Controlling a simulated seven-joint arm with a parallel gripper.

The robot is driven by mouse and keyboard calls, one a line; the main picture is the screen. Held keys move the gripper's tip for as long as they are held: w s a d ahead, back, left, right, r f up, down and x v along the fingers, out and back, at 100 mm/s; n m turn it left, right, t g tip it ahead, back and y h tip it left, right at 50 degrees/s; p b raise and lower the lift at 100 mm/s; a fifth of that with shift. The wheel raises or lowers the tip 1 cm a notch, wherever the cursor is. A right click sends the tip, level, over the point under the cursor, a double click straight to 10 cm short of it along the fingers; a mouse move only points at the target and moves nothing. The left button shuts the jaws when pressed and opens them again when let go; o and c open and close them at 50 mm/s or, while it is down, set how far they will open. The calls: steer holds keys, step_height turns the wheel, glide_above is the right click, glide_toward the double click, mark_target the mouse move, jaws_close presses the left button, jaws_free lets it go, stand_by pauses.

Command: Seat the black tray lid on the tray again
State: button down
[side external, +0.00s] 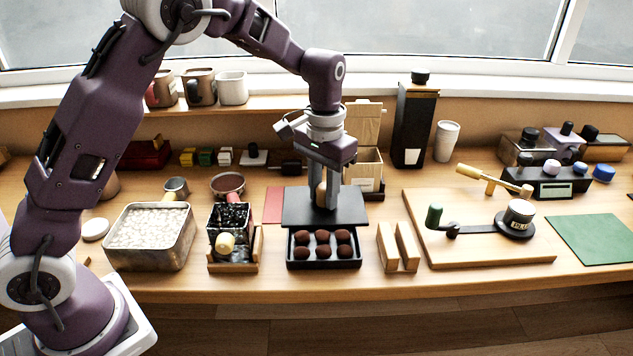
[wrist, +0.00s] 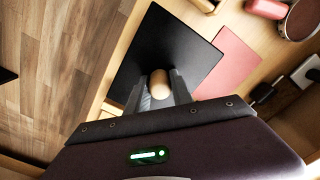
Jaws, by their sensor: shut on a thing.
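The black tray lid (side external: 296,206) is a flat dark panel with a light wooden knob on top. My gripper (side external: 322,200) points down and is shut on that knob. The wrist view shows the wooden knob (wrist: 160,84) between my two fingers (wrist: 160,92), with the lid (wrist: 172,52) spread out beneath. The black tray (side external: 324,264) sits near the table's front edge and holds several dark brown round pieces. In the side view the lid covers the tray's rear part, and the pieces show in front of it. I cannot tell whether the lid touches the tray.
A metal bin of white pieces (side external: 191,238) and a wooden stand with a jar (side external: 236,262) are left of the tray. A slotted wooden block (side external: 398,247) stands close on the right, beside a wooden board (side external: 480,260). A red mat (side external: 274,204) lies behind left.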

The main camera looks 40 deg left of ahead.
mark_target(323, 211)
steer(key=shift+f, duration=2.55)
steer(key=shift+f, duration=0.1)
steer(key=shift+f, duration=1.6)
steer(key=shift+f, duration=0.45)
steer(key=c, duration=1)
jaws_free()
steer(key=shift+c, duration=0.2)
